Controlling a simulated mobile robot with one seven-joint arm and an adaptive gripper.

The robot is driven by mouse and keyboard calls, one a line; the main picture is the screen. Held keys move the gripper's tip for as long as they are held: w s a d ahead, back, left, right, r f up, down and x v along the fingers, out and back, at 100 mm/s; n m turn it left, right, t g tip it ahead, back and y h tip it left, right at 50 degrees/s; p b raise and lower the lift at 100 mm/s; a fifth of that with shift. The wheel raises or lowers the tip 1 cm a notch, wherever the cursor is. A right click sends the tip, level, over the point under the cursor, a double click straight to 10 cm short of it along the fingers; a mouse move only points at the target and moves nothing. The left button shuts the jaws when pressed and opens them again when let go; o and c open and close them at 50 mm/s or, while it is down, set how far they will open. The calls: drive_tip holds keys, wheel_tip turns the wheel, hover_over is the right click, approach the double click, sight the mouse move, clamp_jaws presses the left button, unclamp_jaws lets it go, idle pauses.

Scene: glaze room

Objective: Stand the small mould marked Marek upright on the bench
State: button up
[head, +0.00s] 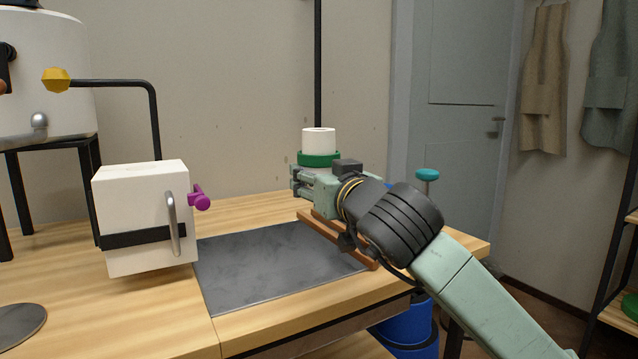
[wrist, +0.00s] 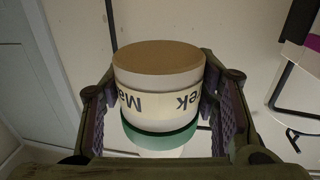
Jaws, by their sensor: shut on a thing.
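The small mould (head: 319,141) is a white cylinder with a green band and a narrower white end above the band. It stands vertical in my gripper (head: 302,180), over the bench's back right part. In the wrist view the mould (wrist: 160,78) fills the space between both fingers, and its pale label shows "Ma" and "ek". The lettering is upside down in that picture, but the room is also turned over there, so it is right way up. The tan flat end faces down. My gripper hides the lower part, so I cannot tell whether it touches the bench.
The wooden bench (head: 240,210) carries a dark slate slab (head: 270,265) with a brown wooden strip (head: 312,222) along its right side. A white box kiln (head: 140,190) with a magenta knob stands left. A blue bin (head: 408,330) stands below the bench's right end.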

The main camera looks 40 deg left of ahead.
idle(0.4)
drive_tip(key=shift+f, duration=0.55)
drive_tip(key=shift+r+p, duration=0.35)
drive_tip(key=shift+p, duration=0.15)
drive_tip(key=shift+s+r+m+h+p, duration=0.1)
drive_tip(key=shift+s+m+h+p, duration=0.2)
drive_tip(key=shift+m+p, duration=0.6)
drive_tip(key=m+g+p, duration=0.1)
drive_tip(key=p, duration=0.2)
drive_tip(key=shift+s+h, duration=0.1)
drive_tip(key=shift+h, duration=0.2)
drive_tip(key=shift+f, duration=0.35)
